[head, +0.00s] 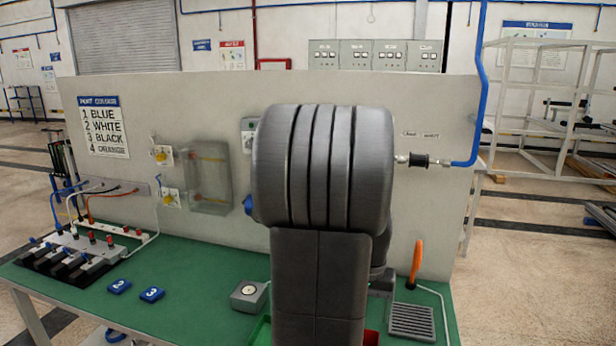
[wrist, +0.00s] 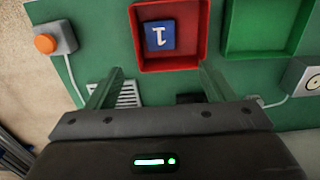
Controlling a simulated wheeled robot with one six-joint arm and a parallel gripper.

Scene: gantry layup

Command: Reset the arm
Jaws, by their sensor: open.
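My gripper (wrist: 160,86) is open and empty in the wrist view, its two fingers spread wide above the green bench top. Past the fingertips lies a red tray (wrist: 203,35) with a blue tile (wrist: 160,36) marked 1 in it. In the head view my arm rises in the middle, folded, and hides my gripper and much of the bench behind it.
The green bench (head: 200,277) holds blue tiles 2 (head: 119,286) and 3 (head: 151,294), a gauge box (head: 249,295) and a grate (head: 411,321). A panel (head: 440,110) stands upright behind. A green tray (wrist: 229,28) and an orange button (wrist: 46,43) flank the red tray.

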